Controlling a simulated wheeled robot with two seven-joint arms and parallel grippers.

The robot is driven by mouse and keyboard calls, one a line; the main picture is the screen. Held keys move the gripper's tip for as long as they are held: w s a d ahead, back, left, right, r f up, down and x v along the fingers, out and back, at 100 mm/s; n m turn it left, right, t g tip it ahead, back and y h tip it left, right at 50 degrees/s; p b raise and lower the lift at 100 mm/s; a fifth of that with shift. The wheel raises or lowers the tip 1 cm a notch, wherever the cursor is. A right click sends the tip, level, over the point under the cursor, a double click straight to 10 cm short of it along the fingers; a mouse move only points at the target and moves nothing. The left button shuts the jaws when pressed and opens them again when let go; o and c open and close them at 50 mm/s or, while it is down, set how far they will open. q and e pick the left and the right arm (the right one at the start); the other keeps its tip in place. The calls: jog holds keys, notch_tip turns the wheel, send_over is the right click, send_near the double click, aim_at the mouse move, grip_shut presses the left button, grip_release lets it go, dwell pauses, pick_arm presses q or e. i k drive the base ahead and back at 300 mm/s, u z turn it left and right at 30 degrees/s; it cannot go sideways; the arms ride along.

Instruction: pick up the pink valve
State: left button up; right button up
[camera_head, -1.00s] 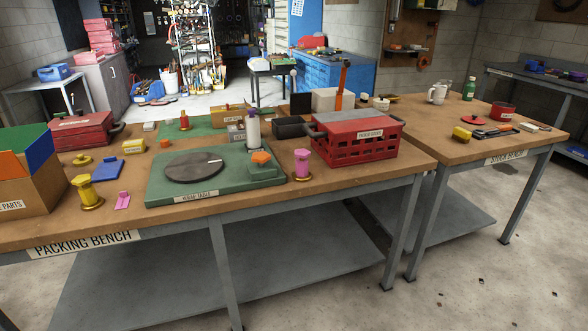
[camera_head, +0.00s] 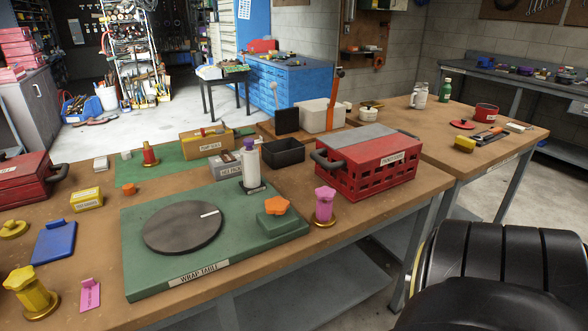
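The pink valve (camera_head: 324,204) stands upright on the wooden packing bench (camera_head: 352,229), near its front edge. It has a lobed pink top and body on a round gold base. It is just right of the green wrap table board (camera_head: 146,279) and in front of the red crate (camera_head: 367,185). Nothing hides it. Neither of my grippers is in view, and nothing holds the valve.
An orange knob (camera_head: 277,205) on a green block and a white bottle (camera_head: 251,166) stand left of the valve. A yellow valve (camera_head: 32,291) is at the lower left. A black ribbed part, probably my arm, fills the lower right. Bare bench lies right of the valve.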

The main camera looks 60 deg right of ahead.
aim_at(323, 218)
jog(key=z, duration=0.7)
jog(key=i, duration=0.9)
jog(key=z, duration=0.9)
